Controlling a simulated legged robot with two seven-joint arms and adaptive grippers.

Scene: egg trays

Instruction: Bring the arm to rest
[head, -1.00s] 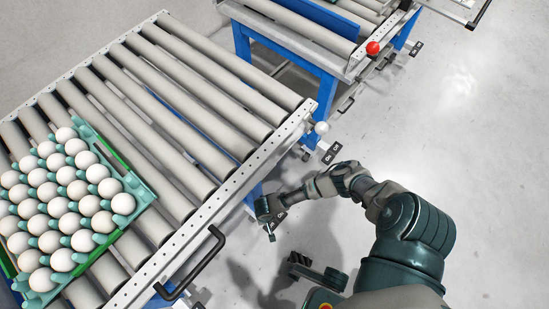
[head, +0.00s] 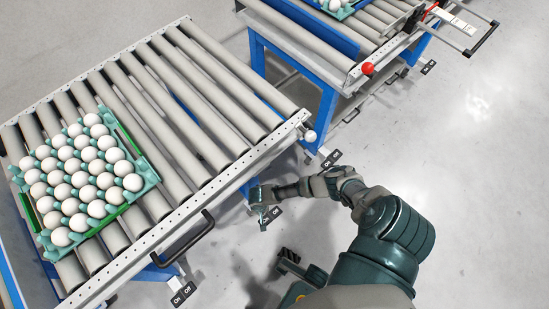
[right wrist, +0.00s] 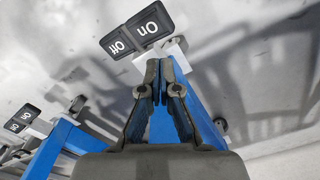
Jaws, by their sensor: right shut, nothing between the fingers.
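My right arm (head: 392,232) reaches in from the lower right of the head view. Its gripper (head: 263,219) hangs beside the near edge of the roller conveyor, off the rollers. In the right wrist view the gripper (right wrist: 161,72) is shut with its fingertips together and nothing between them. It points toward a blue conveyor leg (right wrist: 200,118) and a pair of On and Off pedals (right wrist: 137,32); I cannot tell whether it touches them. My left gripper is not in view.
A teal egg tray (head: 148,178) full of white eggs lies on the near roller conveyor (head: 170,95). A black handle (head: 190,245) sticks out from its edge. A second conveyor (head: 300,35) with a red knob (head: 367,68) stands behind. Grey floor (head: 480,170) is clear at right.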

